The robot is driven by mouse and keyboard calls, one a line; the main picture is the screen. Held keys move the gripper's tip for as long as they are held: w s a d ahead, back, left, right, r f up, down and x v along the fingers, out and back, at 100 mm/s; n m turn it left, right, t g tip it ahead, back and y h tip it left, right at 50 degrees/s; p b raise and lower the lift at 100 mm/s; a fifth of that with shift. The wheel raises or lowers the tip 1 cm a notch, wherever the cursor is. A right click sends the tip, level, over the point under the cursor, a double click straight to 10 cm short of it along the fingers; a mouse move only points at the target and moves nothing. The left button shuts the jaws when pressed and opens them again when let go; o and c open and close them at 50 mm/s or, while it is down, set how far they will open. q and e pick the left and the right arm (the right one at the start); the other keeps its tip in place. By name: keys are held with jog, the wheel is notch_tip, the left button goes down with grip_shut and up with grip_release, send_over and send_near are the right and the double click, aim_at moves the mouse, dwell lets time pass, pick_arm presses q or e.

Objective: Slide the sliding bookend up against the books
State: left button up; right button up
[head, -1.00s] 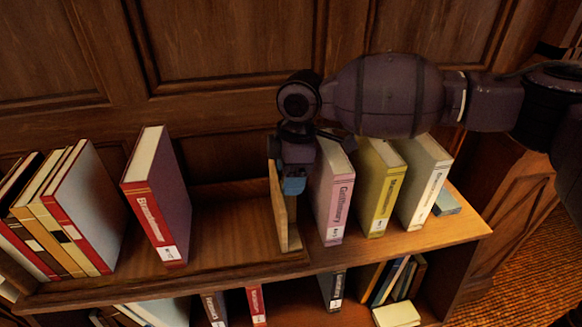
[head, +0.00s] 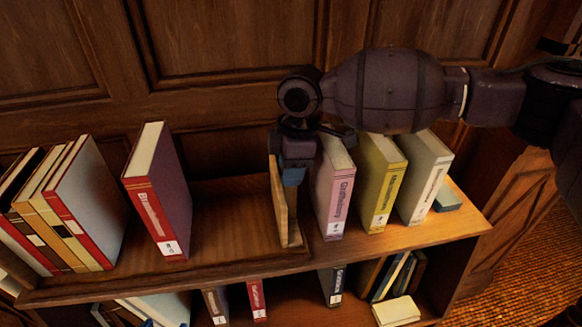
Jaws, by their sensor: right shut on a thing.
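The wooden sliding bookend (head: 284,215) stands upright on the shelf, just left of the pink book (head: 333,195). My right gripper (head: 292,176) is shut on the upper part of the bookend, and its fingers are partly hidden by the hand. A yellow book (head: 380,190) and a white book (head: 426,185) stand to the right of the pink one. A red book (head: 158,200) stands alone left of the bookend, with bare shelf between them. Several books (head: 85,210) lean together at the far left. My left gripper is not in view.
The shelf (head: 225,215) is bare between the red book and the bookend. A small teal book (head: 447,199) lies at the shelf's right end. More books (head: 398,311) sit on the lower shelf. Wood panelling (head: 230,50) rises behind.

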jog(key=shift+s+a+p, duration=0.2)
jog(key=shift+a+p, duration=0.3)
jog(key=shift+a, duration=0.45)
jog(key=a+p, duration=0.1)
jog(key=a, duration=0.3)
jog(key=shift+s+p, duration=0.4)
jog(key=s+a+p, duration=0.1)
jog(key=a+p, duration=0.1)
jog(key=a, duration=0.4)
dwell(0.4)
jog(key=shift+s, duration=0.1)
